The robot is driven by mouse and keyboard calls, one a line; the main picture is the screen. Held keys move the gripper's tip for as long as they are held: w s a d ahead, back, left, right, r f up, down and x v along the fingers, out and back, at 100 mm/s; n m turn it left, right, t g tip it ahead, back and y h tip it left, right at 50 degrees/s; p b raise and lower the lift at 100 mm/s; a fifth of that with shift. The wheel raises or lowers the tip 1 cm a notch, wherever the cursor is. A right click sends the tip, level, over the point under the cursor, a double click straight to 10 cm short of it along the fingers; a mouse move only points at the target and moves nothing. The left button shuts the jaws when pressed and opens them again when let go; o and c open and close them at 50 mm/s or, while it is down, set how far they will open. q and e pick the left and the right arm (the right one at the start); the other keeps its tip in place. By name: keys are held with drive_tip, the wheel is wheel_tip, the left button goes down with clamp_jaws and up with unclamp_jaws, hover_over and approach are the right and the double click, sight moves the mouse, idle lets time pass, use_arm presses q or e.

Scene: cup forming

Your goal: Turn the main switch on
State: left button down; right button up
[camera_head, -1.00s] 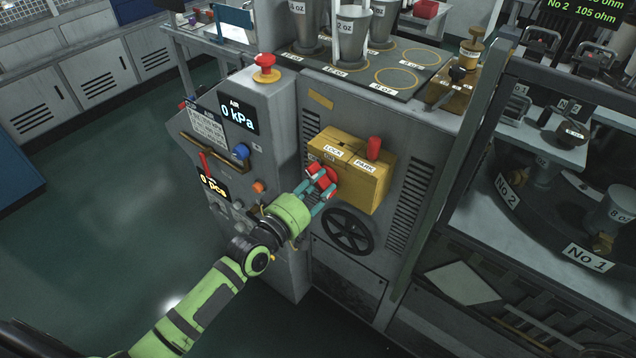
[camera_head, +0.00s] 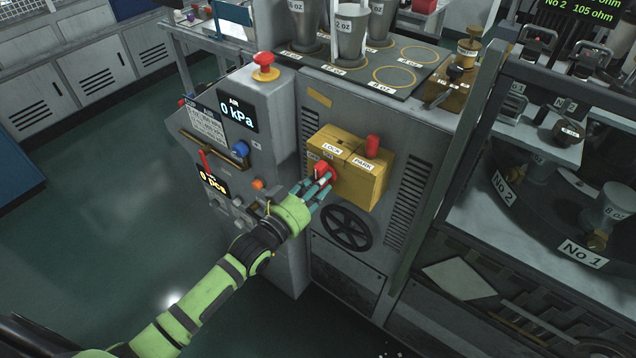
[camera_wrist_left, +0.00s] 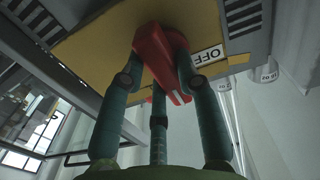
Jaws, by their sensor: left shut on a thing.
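The main switch is a red knob (camera_head: 321,168) on the front left of a yellow box (camera_head: 362,185) mounted on the grey machine. My left gripper (camera_head: 320,184) is at the knob, with its teal fingers closed around it. In the left wrist view the red knob (camera_wrist_left: 160,58) sits between the fingers (camera_wrist_left: 158,85). A label reading OFF (camera_wrist_left: 207,56) shows upside down beside it. Part of the knob is hidden by the fingers. My right gripper is not in view.
The box also carries a red piece (camera_head: 372,146) on top and LOCK and PARK labels. A black handwheel (camera_head: 346,229) is just below the box. To the left are a control panel reading 0 kPa (camera_head: 238,115) and a red mushroom button (camera_head: 264,66).

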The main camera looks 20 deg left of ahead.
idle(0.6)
use_arm(q)
drive_tip(key=c, duration=0.9)
unclamp_jaws()
drive_tip(key=v, duration=1.2)
drive_tip(key=shift+r, duration=0.1)
